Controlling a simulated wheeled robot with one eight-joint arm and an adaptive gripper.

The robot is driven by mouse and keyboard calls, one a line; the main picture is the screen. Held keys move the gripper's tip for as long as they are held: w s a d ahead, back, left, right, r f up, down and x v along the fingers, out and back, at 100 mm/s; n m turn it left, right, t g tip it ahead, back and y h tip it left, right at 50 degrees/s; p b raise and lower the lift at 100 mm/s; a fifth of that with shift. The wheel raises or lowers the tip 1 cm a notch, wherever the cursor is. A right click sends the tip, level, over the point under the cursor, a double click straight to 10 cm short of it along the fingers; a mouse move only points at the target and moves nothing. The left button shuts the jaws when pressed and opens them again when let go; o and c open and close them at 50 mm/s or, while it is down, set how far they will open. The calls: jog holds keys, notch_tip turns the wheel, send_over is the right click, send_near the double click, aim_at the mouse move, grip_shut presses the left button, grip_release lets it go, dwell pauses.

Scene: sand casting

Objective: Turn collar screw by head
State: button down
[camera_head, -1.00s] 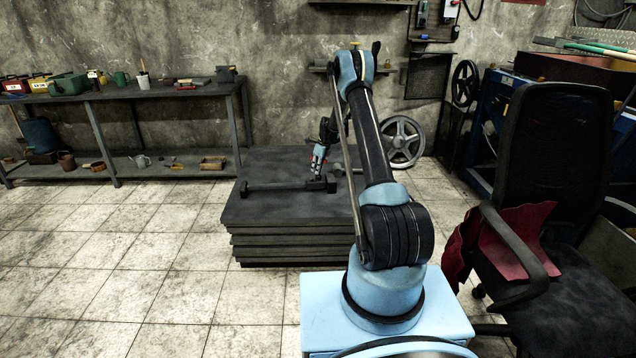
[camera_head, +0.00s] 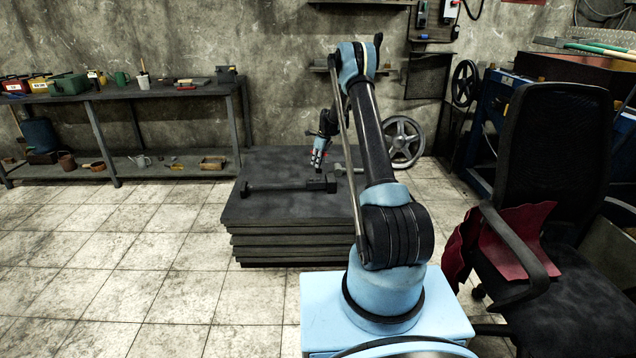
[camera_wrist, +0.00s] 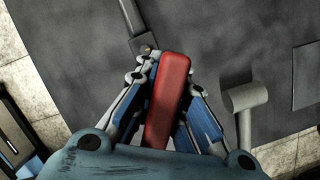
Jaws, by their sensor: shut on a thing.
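A dark metal bar (camera_head: 280,186) lies on a stack of dark plates, with a blocky collar (camera_head: 328,182) at its right end. In the wrist view the bar (camera_wrist: 131,15) runs down to the collar end (camera_wrist: 142,42), where a small screw head (camera_wrist: 147,49) shows just ahead of the fingertips. My gripper (camera_wrist: 150,58) is shut at the screw head; the exact contact is partly hidden. A long red part (camera_wrist: 168,95) lies between the blue and white finger links and covers much of the grip. In the head view my gripper (camera_head: 317,165) points down near the collar.
The plate stack (camera_head: 275,215) has bare room in front of the bar. A grey hammer-shaped piece (camera_wrist: 245,98) lies right of my gripper in the wrist view. A spoked wheel (camera_head: 403,142) leans behind the stack. A chair (camera_head: 550,170) stands close on the right.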

aim_at(317, 169)
dwell(0.3)
jog(key=n, duration=0.1)
jog(key=n+g, duration=0.1)
jog(key=n, duration=0.3)
jog(key=shift+s+r, duration=0.15)
jog(key=shift+r, duration=0.2)
jog(key=n, duration=0.2)
jog(key=r+n+g, duration=0.1)
jog(key=n, duration=0.1)
jog(key=n+g, duration=0.1)
jog(key=n, duration=0.2)
jog(key=shift+s+r, duration=0.15)
jog(key=shift+s, duration=0.25)
jog(key=shift+f, duration=2.25)
jog(key=shift+f, duration=1.15)
